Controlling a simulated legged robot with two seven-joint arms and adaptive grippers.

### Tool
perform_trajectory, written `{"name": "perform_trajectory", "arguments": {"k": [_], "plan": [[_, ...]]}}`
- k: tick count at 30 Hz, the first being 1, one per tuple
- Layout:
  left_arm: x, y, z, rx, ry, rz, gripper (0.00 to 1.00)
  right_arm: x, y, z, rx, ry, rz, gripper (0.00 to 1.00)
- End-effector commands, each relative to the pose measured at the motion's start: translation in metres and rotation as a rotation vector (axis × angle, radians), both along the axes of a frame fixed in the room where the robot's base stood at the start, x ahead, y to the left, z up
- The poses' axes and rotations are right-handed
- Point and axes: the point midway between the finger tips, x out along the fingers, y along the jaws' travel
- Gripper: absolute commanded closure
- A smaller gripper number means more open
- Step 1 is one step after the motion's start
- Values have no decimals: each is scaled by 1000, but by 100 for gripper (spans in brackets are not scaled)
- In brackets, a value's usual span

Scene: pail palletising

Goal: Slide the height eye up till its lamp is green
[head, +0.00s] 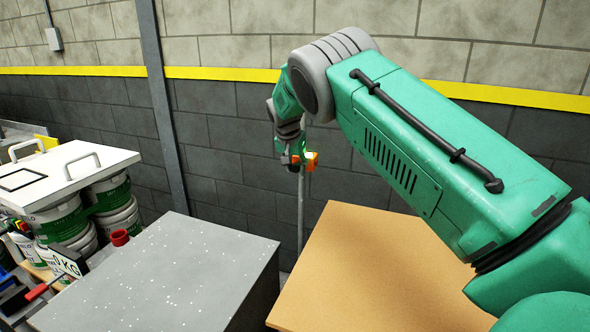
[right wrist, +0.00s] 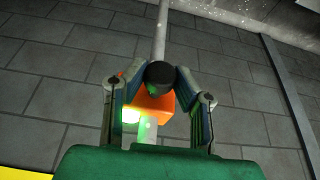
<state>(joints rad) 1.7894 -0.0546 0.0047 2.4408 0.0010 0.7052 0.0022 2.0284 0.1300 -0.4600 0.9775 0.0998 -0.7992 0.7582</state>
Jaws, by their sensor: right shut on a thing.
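The height eye is an orange block (head: 312,161) on a thin upright grey pole (head: 300,210) near the wall. In the right wrist view the orange block (right wrist: 155,106) has a dark round knob (right wrist: 160,74) on it, and the pole (right wrist: 161,35) runs beyond it. A lamp (right wrist: 130,116) at its side glows bright green. My right gripper (head: 294,155) is shut on the height eye, with its fingers on both sides in the right wrist view (right wrist: 180,95). My left gripper is not in view.
A grey speckled block (head: 160,275) and a tan box top (head: 380,275) lie below, with the pole's foot hidden between them. At left, white pails (head: 65,222) carry a white board with handles (head: 70,172). A brick wall stands close behind.

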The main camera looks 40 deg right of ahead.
Motion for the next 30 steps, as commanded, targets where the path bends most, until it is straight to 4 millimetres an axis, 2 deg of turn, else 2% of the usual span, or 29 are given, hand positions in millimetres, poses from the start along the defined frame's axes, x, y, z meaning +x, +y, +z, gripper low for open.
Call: {"name": "perform_trajectory", "arguments": {"k": [8, 9, 10, 18, 22, 26, 30], "plan": [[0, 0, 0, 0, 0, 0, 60, 2, 0, 2, -1, -6, 2, 100], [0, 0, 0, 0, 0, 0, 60, 2, 0, 2, -1, -5, 2, 62], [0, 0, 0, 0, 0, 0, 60, 2, 0, 2, -1, -5, 2, 55], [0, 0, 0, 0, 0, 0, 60, 0, 0, 1, 0, -3, 1, 55], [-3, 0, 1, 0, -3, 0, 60, -1, 3, 7, 0, -3, 1, 55], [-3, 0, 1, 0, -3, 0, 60, -3, 10, 26, -1, -5, 2, 55], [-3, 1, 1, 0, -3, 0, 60, -8, 20, 54, -1, -5, 2, 55]]}}
